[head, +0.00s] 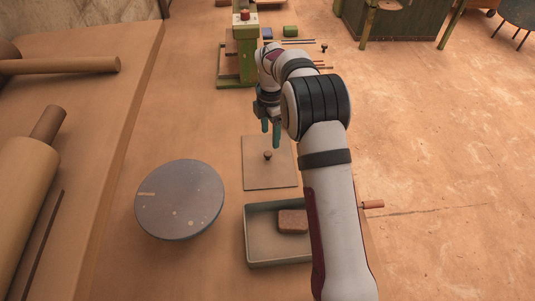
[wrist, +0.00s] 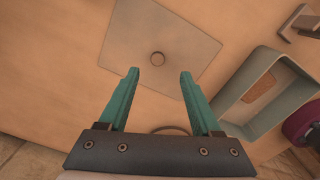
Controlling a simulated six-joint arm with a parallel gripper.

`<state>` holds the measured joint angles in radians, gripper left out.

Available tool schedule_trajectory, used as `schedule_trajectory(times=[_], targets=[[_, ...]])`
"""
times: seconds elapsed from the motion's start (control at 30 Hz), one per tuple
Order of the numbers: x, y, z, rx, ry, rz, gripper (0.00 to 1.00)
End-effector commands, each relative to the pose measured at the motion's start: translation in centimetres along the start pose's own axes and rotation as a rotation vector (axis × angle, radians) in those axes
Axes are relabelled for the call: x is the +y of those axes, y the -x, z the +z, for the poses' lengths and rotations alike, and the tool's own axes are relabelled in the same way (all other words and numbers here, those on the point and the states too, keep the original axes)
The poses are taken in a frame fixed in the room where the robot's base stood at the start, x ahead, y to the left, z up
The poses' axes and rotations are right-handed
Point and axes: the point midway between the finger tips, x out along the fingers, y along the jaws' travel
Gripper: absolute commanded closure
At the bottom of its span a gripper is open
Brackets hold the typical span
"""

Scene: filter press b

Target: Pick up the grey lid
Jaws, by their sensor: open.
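The grey lid (head: 259,175) is a thin square plate lying flat on the wooden bench, with a small dark round knob (head: 268,155) at its middle. In the wrist view the lid (wrist: 185,35) lies beyond my fingertips, and its knob (wrist: 157,58) shows between and just past them. My gripper (head: 271,135) points down above the far part of the lid, with its teal fingers apart and nothing between them. In the wrist view the open fingers (wrist: 159,73) straddle the line to the knob. The exact height above the knob is hard to tell.
A shallow grey-green tray (head: 248,236) holding a brown block (head: 292,221) stands nearer than the lid, partly behind my arm. A round grey disc (head: 180,199) lies to the left. A green press (head: 243,55) stands at the far end. Bare bench lies between disc and lid.

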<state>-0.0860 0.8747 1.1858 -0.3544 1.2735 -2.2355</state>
Motion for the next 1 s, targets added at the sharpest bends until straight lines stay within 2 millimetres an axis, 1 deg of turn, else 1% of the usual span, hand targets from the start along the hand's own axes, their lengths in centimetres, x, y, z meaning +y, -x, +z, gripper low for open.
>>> schedule_trajectory(times=[0.03,0.2,0.4,0.5,0.67,0.7,0.77,0.8,0.97,1.0], targets=[[-0.1,-1.1,0.0,0.0,-0.001,-0.003,0.35],[0.0,-3.4,-0.1,0.0,-0.001,-0.001,0.35],[0.3,-7.2,-0.6,0.001,-0.003,-0.001,0.35],[0.4,-8.0,-0.5,-0.001,-0.003,0.0,0.35],[0.4,-8.1,-0.5,-0.001,-0.003,0.001,0.35],[0.4,-8.1,-0.5,-0.001,-0.003,0.001,0.37],[0.4,-8.0,-0.5,-0.001,-0.004,0.001,0.47],[0.4,-8.0,-0.5,-0.001,-0.004,0.001,0.55],[0.4,-8.0,-0.5,-0.001,-0.004,0.001,0.83],[0.4,-8.0,-0.5,-0.001,-0.004,0.001,0.91]])
